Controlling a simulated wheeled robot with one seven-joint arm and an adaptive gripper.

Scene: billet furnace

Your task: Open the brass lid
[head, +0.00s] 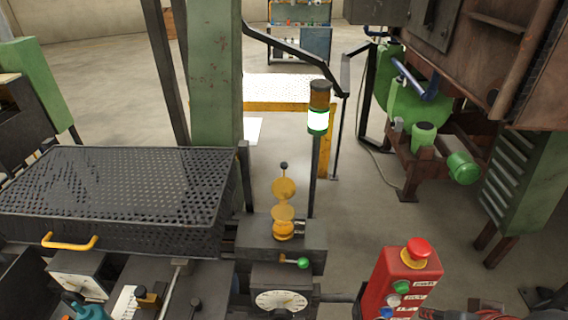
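A small brass fitting (283,230) stands on a dark block (290,262) near the middle of the head view. It has a round brass cup at the bottom and two brass discs above it, a lower one (283,212) and an upper one (284,188). A dark ball knob (284,165) tops the upper disc. The upper disc looks tilted up on edge, but I cannot tell for sure which disc is the lid or how it is hinged. My gripper is not in view.
A red button box (405,280) stands at the lower right. A signal lamp post (318,120) with a lit green band rises behind the fitting. A perforated dark table (120,190) lies left, with a green column (215,70) behind it. Open floor (365,225) lies to the right.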

